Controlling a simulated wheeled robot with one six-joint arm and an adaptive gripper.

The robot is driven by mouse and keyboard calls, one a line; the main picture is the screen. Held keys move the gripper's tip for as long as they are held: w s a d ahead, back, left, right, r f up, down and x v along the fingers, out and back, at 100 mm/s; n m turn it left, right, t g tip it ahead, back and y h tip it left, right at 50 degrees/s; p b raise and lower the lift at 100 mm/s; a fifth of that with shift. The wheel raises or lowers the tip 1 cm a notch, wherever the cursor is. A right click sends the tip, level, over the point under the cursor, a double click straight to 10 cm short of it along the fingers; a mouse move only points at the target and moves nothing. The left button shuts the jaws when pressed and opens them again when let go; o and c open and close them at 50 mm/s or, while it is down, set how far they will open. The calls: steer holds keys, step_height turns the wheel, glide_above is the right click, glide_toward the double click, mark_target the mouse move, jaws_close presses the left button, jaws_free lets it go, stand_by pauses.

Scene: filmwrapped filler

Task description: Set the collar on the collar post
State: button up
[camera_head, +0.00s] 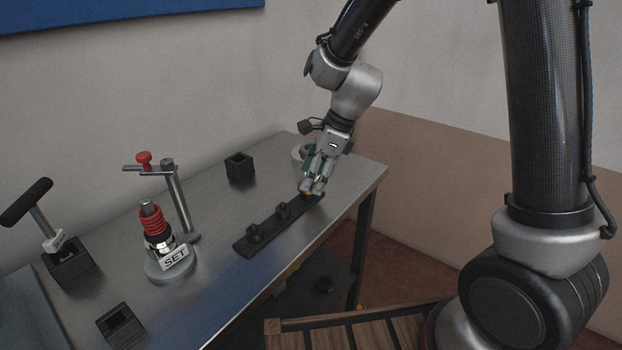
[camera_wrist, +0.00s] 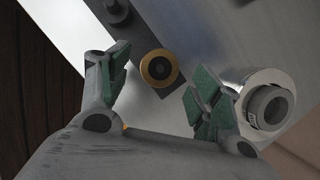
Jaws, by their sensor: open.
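A brass-coloured collar (camera_wrist: 158,68) with a dark centre sits at the end of a black strip (camera_head: 268,231) with pegs on the bench. In the head view, only a sliver of it shows below my gripper (camera_head: 313,184). In the wrist view, my gripper (camera_wrist: 156,71) is open, its green-padded fingers on either side of the collar and apart from it. A stand labelled SET (camera_head: 173,261) at the left carries an upright post with a red spring and a silver-and-black base. I cannot tell for certain that this is the collar post.
A pale roll (camera_wrist: 284,84) lies close to my right finger in the wrist view. Black square holders (camera_head: 239,168) and (camera_head: 120,325) and a black-handled tool in a block (camera_head: 68,268) stand on the bench (camera_head: 215,290). A red-knobbed arm (camera_head: 144,160) rises beside the stand.

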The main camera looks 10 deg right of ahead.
steer(key=v, duration=1)
steer(key=shift+d+r, duration=0.2)
steer(key=shift+r, duration=0.1)
